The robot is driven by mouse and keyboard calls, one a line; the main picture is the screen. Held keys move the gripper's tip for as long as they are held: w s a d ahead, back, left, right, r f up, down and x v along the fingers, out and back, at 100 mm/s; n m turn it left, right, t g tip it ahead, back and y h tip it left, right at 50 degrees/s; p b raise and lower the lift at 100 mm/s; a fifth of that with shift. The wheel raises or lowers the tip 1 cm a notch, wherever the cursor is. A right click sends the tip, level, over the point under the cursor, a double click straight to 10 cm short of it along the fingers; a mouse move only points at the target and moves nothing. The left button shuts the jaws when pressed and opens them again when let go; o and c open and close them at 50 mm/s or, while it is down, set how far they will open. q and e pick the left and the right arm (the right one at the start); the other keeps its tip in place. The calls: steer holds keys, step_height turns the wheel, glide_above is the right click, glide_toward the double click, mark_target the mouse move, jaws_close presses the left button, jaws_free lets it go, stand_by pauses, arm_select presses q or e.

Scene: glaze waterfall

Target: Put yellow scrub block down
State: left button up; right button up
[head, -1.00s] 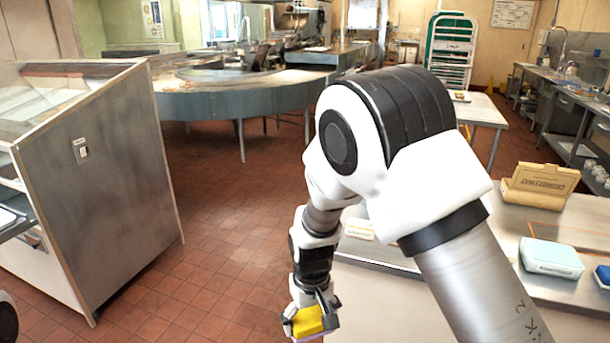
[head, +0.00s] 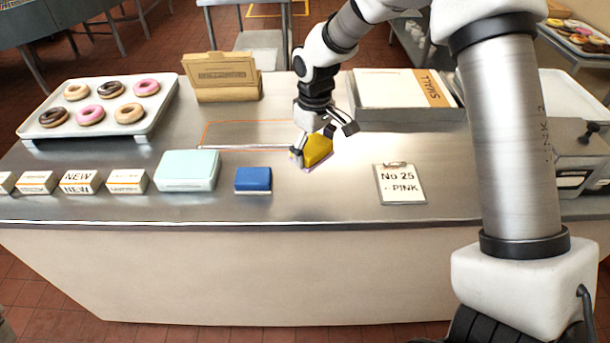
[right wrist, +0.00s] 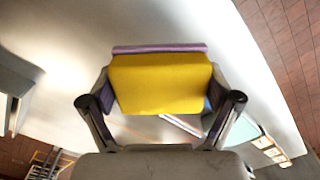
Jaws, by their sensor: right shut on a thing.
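The yellow scrub block (head: 317,150) has a thin purple layer on one face. My right gripper (head: 323,143) is shut on it, over the steel counter (head: 330,205), right of the blue block. In the right wrist view the yellow scrub block (right wrist: 158,84) sits between the two fingers of my right gripper (right wrist: 160,104), its purple layer along the far edge. I cannot tell how high it is above the counter. My left gripper is in neither current view.
A blue block (head: 253,179) and a pale teal box (head: 187,170) stand left of the gripper. A clipboard (head: 400,184) lies to the right. An orange-outlined area (head: 250,134) is bare. A donut tray (head: 100,108), cardboard box (head: 222,76) and small label cards (head: 80,182) are further left.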

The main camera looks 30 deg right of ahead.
steer(key=shift+d+f, duration=0.4)
steer(key=shift+d, duration=0.2)
steer(key=p, duration=0.1)
glide_above(312, 186)
steer(key=f, duration=0.4)
steer(key=shift+a+f, duration=0.2)
steer(key=f, duration=0.2)
steer(key=d+f+p, duration=0.1)
steer(key=f, duration=0.1)
steer(key=shift+f, duration=0.1)
steer(key=shift+a, duration=0.35)
steer(key=o, duration=0.8)
arm_select(q)
steer(key=shift+a+r, duration=0.15)
steer(key=shift+r, duration=0.55)
arm_select(e)
steer(key=shift+o, duration=0.2)
steer(key=shift+d+f, duration=0.1)
steer(key=shift+d, duration=0.05)
